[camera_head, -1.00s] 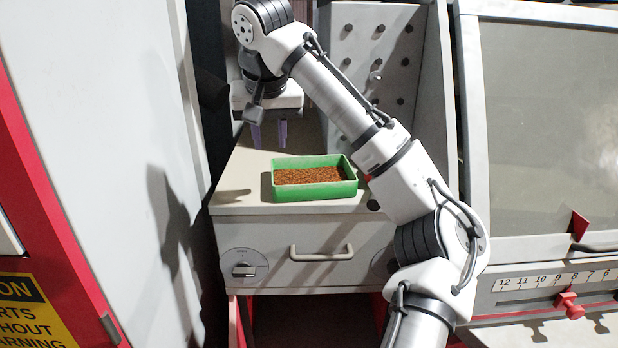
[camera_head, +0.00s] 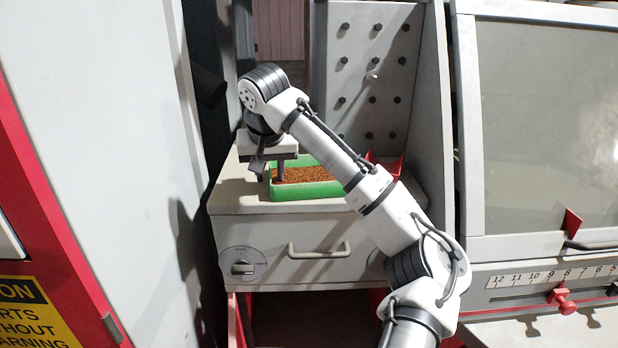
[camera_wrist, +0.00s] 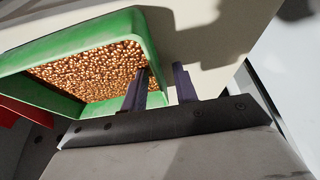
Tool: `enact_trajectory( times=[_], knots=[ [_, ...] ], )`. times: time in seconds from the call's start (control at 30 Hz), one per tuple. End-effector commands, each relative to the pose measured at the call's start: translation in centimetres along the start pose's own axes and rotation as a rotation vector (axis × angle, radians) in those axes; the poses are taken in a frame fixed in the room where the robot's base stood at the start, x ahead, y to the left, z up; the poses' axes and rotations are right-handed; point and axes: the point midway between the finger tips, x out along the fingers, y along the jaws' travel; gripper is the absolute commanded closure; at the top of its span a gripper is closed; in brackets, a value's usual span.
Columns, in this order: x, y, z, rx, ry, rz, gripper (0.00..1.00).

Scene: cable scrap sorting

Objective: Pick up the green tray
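The green tray (camera_head: 310,190), filled with copper-coloured granules, stands on the light grey top of a drawer cabinet. It also shows in the wrist view (camera_wrist: 75,40), at the upper left. My gripper (camera_head: 275,176) is down at the tray's left end in the head view. In the wrist view my gripper (camera_wrist: 163,70) has its two dark fingers apart. One finger is over the granules on the inner side of a tray wall, the other outside it. A gap shows between the outer finger and the wall. My arm hides the tray's right part in the head view.
The cabinet top (camera_head: 235,195) has free room left of the tray. A red object (camera_head: 388,166) stands behind and right of the tray. A grey panel with dark knobs (camera_head: 370,60) rises behind. The cabinet front has a drawer handle (camera_head: 319,250).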

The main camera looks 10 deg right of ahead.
Motion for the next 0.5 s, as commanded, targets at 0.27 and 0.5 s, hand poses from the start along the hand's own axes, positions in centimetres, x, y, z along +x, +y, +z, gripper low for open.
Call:
enact_trajectory(
  times=[0.27,0.5],
  knots=[
    [-0.05,0.0,0.0,0.0,0.0,0.0,0.96],
    [-0.07,0.0,0.0,0.0,0.0,0.0,1.0]
  ],
)
